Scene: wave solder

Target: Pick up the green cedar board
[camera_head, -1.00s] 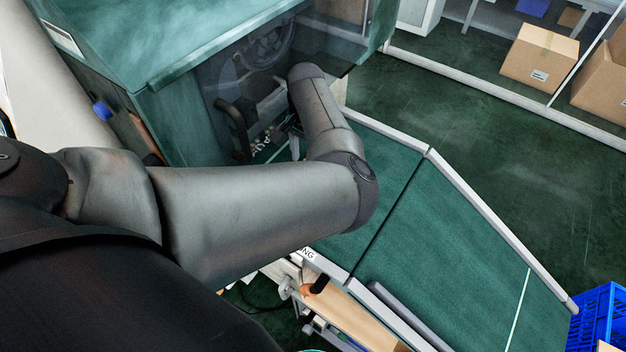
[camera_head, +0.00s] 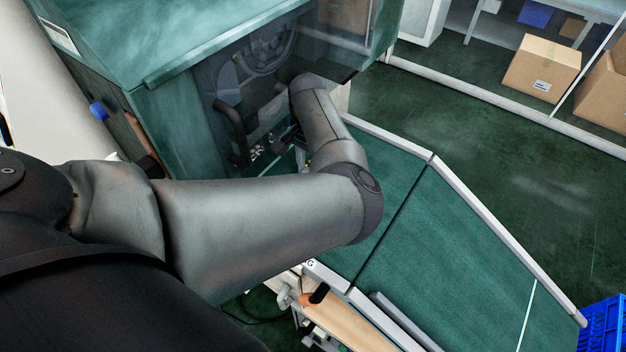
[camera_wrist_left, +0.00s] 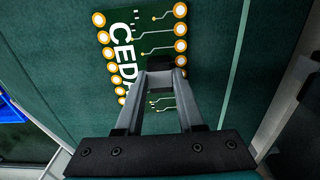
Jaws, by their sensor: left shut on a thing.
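The green cedar board (camera_wrist_left: 146,36) shows in the left wrist view, with gold-ringed holes along two edges, pale traces and white letters reading "CED". My left gripper (camera_wrist_left: 161,76) is shut on it, and its fingers cover part of the board and the lettering. Green belt surface lies behind the board; I cannot tell how far apart they are. In the head view my left forearm hides most of the gripper and the board near the machine opening. My right gripper is not in view.
A green conveyor (camera_head: 440,255) with pale rails runs to the lower right. The large green machine (camera_head: 165,110) stands at the left, close to my arm. A blue crate (camera_head: 603,325) is at the lower right, and cardboard boxes (camera_head: 541,68) stand at the upper right.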

